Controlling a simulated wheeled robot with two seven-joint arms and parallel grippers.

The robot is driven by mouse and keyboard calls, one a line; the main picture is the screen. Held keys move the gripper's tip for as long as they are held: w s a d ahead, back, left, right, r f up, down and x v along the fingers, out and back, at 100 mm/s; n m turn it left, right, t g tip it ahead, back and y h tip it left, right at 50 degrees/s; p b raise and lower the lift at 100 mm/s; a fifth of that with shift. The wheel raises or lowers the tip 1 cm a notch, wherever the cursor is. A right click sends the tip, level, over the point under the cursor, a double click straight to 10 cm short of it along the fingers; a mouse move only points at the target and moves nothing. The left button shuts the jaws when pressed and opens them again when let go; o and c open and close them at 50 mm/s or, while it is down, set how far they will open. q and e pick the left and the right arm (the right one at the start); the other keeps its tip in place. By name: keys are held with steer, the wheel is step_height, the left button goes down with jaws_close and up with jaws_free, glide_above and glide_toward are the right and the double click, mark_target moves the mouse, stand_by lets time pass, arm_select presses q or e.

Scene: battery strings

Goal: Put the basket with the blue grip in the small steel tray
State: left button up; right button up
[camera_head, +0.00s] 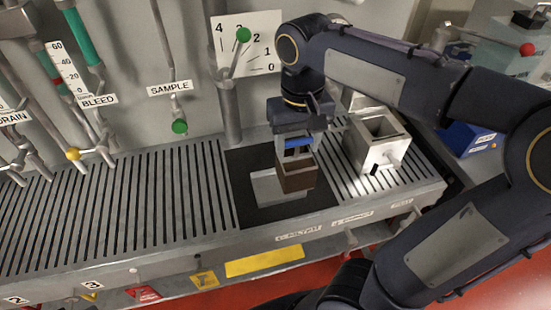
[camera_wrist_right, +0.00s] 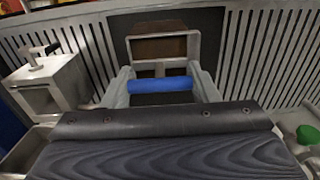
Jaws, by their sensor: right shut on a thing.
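My right gripper (camera_head: 298,147) points down over the dark square panel and is shut on the blue grip (camera_head: 298,142) of the basket. The basket (camera_head: 296,178) is a small brown box below the gripper and looks upright. The small steel tray (camera_head: 263,188), pale and shallow, lies on the dark panel; the basket hides part of its right side. I cannot tell whether the basket touches it or hangs just above. In the right wrist view the blue grip (camera_wrist_right: 160,85) lies between the fingertips (camera_wrist_right: 162,84). My left gripper is not in view.
A taller open steel box (camera_head: 366,150) stands on the slatted bench to the right. Pipes and a rod with a green knob (camera_head: 243,35) stand behind. The slatted bench (camera_head: 120,205) to the left is clear. A blue box (camera_head: 468,138) sits farther right.

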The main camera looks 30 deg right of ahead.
steer(key=w+f, duration=0.6)
steer(key=f, duration=0.3)
steer(key=shift+a+f, duration=0.3)
steer(key=shift+a, duration=0.05)
steer(key=shift+w+b, duration=0.1)
steer(key=shift+b, duration=0.2)
steer(key=shift+f, duration=0.2)
steer(key=o, duration=1.4)
steer(key=shift+r, duration=0.1)
